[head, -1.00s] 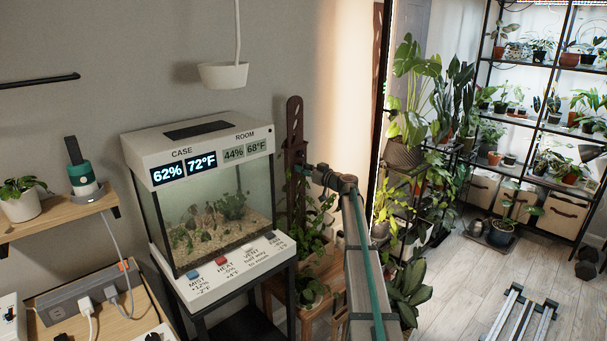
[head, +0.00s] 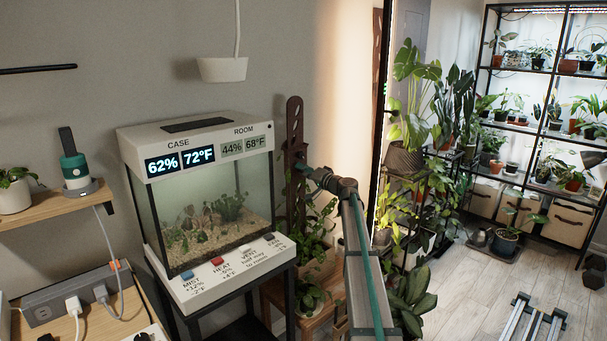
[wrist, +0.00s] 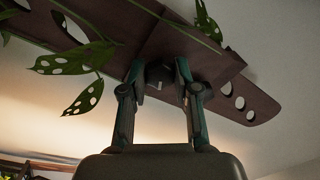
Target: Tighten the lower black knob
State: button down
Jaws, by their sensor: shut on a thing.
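A dark brown wooden plant support (head: 294,125) with holes in its upper part stands right of the glass case. My gripper (head: 303,167) reaches its right side partway up. In the wrist view, the two fingers of my gripper (wrist: 160,78) are shut on a black knob (wrist: 160,74) on the underside of the dark wood (wrist: 115,38). The fingers hide the knob's sides. In the head view the knob is too small to make out, and I cannot tell there whether another knob sits above it.
Perforated green leaves (wrist: 85,95) hang beside the fingers in the wrist view. The glass case (head: 205,205) stands close on the left. A wooden plant stand (head: 305,300) is below my arm.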

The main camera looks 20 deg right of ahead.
jog(key=m+p, duration=0.4)
jog(key=m, duration=0.5)
jog(key=m+h+p, duration=0.1)
jog(key=m+p, duration=0.3)
jog(key=m, duration=0.5)
jog(key=shift+r+h+p, duration=0.1)
jog(key=shift+h+p, duration=0.2)
jog(key=shift+p, duration=0.05)
jog(key=c, duration=0.9)
grip_release()
jog(key=shift+o, duration=0.2)
jog(key=shift+s, duration=0.1)
jog(key=v, duration=1.1)
jog(key=shift+s+f, duration=0.2)
jog(key=shift+s, duration=0.2)
